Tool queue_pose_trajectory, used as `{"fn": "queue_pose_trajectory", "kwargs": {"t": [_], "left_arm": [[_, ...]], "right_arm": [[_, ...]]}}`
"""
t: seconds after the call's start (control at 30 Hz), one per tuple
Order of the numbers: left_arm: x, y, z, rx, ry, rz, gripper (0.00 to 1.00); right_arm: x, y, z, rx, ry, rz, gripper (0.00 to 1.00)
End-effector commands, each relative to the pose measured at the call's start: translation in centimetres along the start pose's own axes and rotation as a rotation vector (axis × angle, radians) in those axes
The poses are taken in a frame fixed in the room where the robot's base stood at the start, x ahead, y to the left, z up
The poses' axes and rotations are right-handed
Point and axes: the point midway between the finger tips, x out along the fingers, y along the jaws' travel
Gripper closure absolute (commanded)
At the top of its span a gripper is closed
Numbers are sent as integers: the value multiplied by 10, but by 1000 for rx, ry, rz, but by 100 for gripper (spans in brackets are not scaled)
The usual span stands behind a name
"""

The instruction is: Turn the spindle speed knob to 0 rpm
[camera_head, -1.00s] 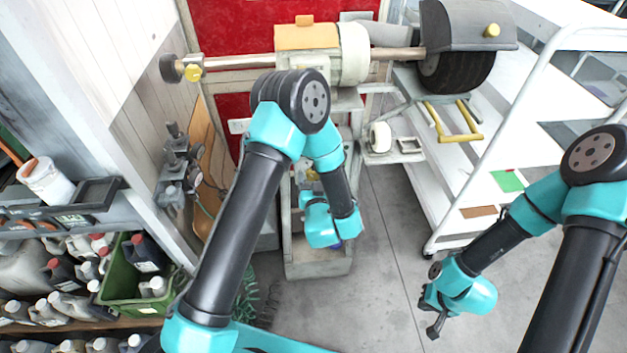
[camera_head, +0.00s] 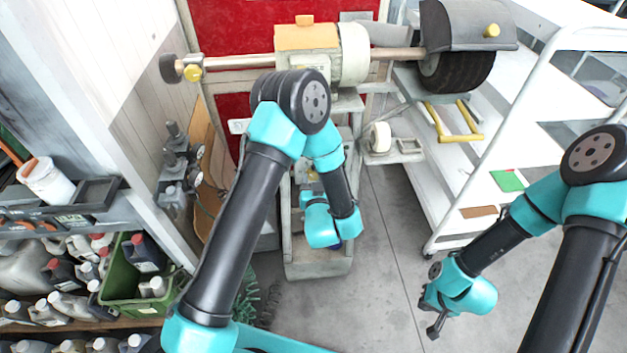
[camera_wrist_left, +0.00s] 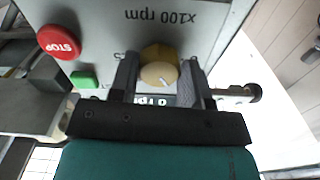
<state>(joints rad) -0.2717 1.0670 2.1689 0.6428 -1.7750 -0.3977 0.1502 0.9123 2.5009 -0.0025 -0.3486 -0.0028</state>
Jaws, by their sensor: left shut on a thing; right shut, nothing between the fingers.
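The spindle speed knob (camera_wrist_left: 159,74) is a round tan and yellow knob with a white pointer line, on a grey panel (camera_wrist_left: 190,14) marked "x100 rpm" upside down in the left wrist view. My left gripper (camera_wrist_left: 160,82) is shut on the knob, one finger on each side. Part of the scale shows below the knob; the rest is hidden by the gripper. In the head view the left gripper is hidden behind its own wrist in front of the machine (camera_head: 305,62). My right gripper (camera_head: 434,330) is shut and empty, above the floor at lower right.
A red STOP button (camera_wrist_left: 59,41) and a green button (camera_wrist_left: 84,79) sit on the panel beside the knob. A white shelf cart (camera_head: 470,190) stands right of the machine. A green crate (camera_head: 122,288) and several bottles are at lower left.

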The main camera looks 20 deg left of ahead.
Motion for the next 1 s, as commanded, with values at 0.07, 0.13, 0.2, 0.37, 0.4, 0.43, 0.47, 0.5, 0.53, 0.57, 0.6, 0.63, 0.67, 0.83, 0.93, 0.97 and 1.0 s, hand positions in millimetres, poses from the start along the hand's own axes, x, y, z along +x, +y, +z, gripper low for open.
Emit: {"fn": "queue_pose_trajectory", "kwargs": {"t": [0.07,0.13,0.2,0.37,0.4,0.43,0.47,0.5,0.53,0.57,0.6,0.63,0.67,0.83,0.93,0.97,1.0], "left_arm": [[0,0,0,-18,0,0,80],[0,0,0,-43,0,0,80],[0,0,0,-75,0,0,80],[0,1,0,-175,0,0,80],[0,1,0,-206,-1,0,80],[0,1,0,-230,-1,0,80],[0,1,0,-254,-1,0,80],[0,1,0,-289,-1,0,80],[0,1,0,-316,-1,0,80],[0,1,0,-343,-1,0,80],[0,1,0,-380,-1,0,80],[0,2,0,-408,-1,0,80],[0,2,0,-437,-1,0,80],[0,2,0,-599,-1,0,80],[0,2,-1,-692,-1,0,80],[0,2,-1,-719,-1,0,80],[0,3,-1,-755,-1,0,80]], "right_arm": [[0,0,0,0,0,0,100],[0,0,0,0,0,0,100],[0,0,0,0,0,0,100],[0,0,0,0,0,0,100],[0,0,0,0,0,0,100],[0,0,0,0,0,0,100],[0,0,0,0,0,0,100],[0,0,0,0,0,0,100],[0,0,0,0,0,0,100],[0,0,0,0,0,0,100],[0,0,0,0,0,0,100],[0,0,0,0,0,0,100],[0,0,0,0,0,0,100],[0,0,0,0,0,0,100],[0,0,0,0,0,0,100],[0,0,0,0,0,0,100],[0,0,0,0,0,0,100]]}}
